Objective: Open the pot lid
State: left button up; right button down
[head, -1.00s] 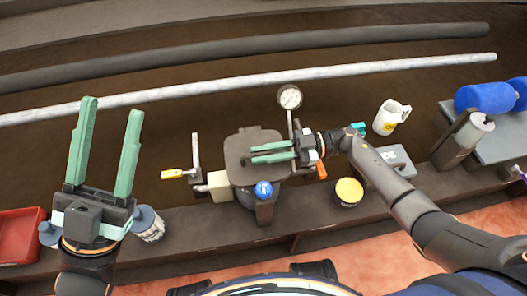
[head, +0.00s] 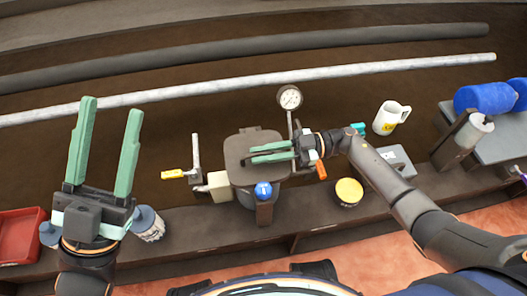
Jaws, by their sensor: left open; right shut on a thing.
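The pot (head: 246,190) is a dark brown vessel on the long bench, and its flat dark lid (head: 240,140) lies over its top. My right gripper (head: 252,154) reaches in from the right, with its green fingers lying across the right part of the lid. It is shut on the lid; the exact spot between the fingers is hard to see. My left gripper (head: 107,140) is open and empty at the left, its green fingers pointing up, well apart from the pot.
A pressure gauge (head: 290,97) stands behind my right gripper. A yellow-handled valve (head: 175,174) and a cream block (head: 219,186) sit left of the pot. A blue knob (head: 264,190) is at its front.

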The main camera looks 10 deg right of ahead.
jog(key=r+m+p, duration=0.1)
jog(key=w+r+m+p, duration=0.1)
jog(key=p, duration=0.1)
jog(key=r+p, duration=0.1)
jog(key=shift+w+d+r+m, duration=0.1)
jog(key=shift+w+r+m, duration=0.1)
jog(key=shift+w+m, duration=0.2)
jog(key=shift+w+r+m+p, duration=0.45)
jog(key=shift+w+m+p, duration=0.05)
jog(key=shift+m+p, duration=0.25)
jog(key=shift+w+r+m, duration=0.3)
jog(key=shift+w+m, duration=0.1)
jog(key=shift+m, duration=0.15)
pick_arm(q)
notch_tip(320, 180, up, 6)
jog(key=shift+s+a+r+m, duration=0.15)
jog(key=shift+a+r+m, duration=0.1)
jog(key=shift+a+m, duration=0.15)
pick_arm(e)
jog(key=shift+w+r, duration=0.3)
jog(key=shift+w, duration=0.2)
